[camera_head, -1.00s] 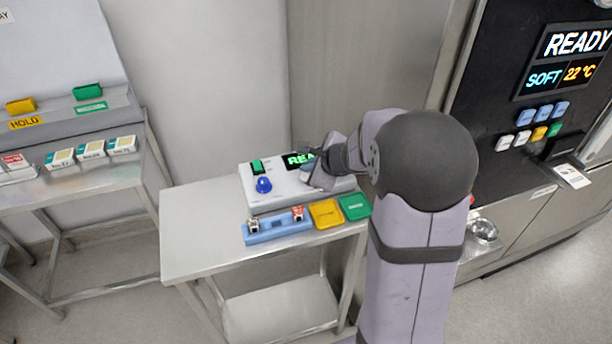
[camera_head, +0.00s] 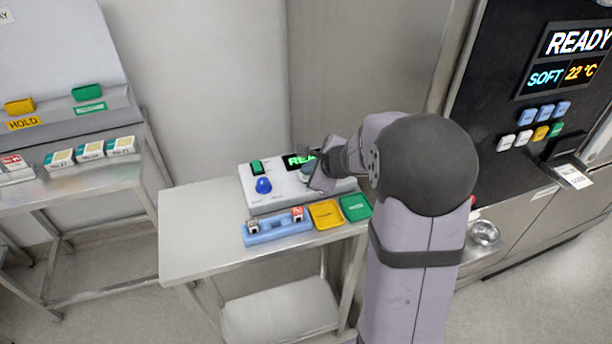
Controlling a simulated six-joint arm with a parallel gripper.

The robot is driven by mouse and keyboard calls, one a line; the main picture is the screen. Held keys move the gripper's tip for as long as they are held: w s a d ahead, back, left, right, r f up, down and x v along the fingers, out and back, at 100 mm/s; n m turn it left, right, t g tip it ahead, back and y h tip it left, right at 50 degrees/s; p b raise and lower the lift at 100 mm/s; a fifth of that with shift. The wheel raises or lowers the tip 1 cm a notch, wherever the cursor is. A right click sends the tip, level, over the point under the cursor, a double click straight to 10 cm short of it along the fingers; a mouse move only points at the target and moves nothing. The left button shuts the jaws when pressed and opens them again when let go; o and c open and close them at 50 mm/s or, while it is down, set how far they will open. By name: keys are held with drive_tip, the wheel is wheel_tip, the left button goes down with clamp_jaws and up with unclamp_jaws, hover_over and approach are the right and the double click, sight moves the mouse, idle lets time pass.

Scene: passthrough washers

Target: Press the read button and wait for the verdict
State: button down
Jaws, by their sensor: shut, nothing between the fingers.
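A light grey reader box (camera_head: 285,201) stands on the small steel table. It has a green block (camera_head: 256,167) at its back left, a blue knob (camera_head: 263,185) and a dark display (camera_head: 299,160) with green letters, of which only the first few show. My gripper (camera_head: 318,184) is shut and empty, low over the right part of the box. A small bluish part (camera_head: 307,173) shows beside the fingers; I cannot tell whether it is the read button or whether the fingers touch it.
A blue rack (camera_head: 275,232) with two small items, a yellow tray (camera_head: 325,214) and a green tray (camera_head: 356,207) lie in front of the box. The table's left part (camera_head: 195,235) is bare. A dark panel at right reads READY (camera_head: 578,41).

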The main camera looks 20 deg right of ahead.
drive_tip(key=shift+f+b, duration=0.4)
idle(0.3)
drive_tip(key=shift+r, duration=0.1)
drive_tip(key=shift+r+p, duration=0.85)
drive_tip(key=shift+r, duration=0.05)
wheel_tip(320, 180, up, 5)
drive_tip(key=p, duration=0.4)
idle(0.4)
idle(0.3)
